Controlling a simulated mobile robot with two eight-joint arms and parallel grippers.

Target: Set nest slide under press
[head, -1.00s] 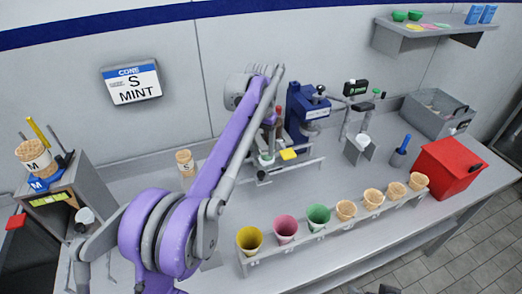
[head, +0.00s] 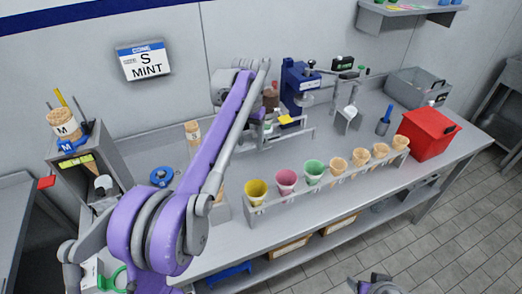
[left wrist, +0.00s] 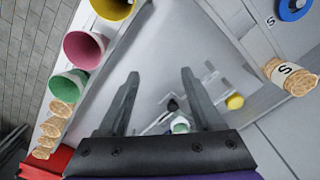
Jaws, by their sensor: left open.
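The blue press (head: 298,82) stands at the back of the counter, near the wall. A low grey slide frame, the likely nest slide (head: 303,133), lies in front of it with a yellow knob (head: 285,119) on it. A small green and white piece sits at its left part. The left wrist view shows the yellow knob (left wrist: 235,102) and the green and white piece (left wrist: 180,125) beyond my fingers. My left gripper (left wrist: 160,76) is open and empty above the counter, apart from the slide. My purple arm covers part of the area left of the slide in the head view.
A rack (head: 325,185) of coloured cups and wafer cones runs along the counter front. A red box (head: 428,133) and grey bin (head: 415,88) stand right. Bare counter lies between rack and slide.

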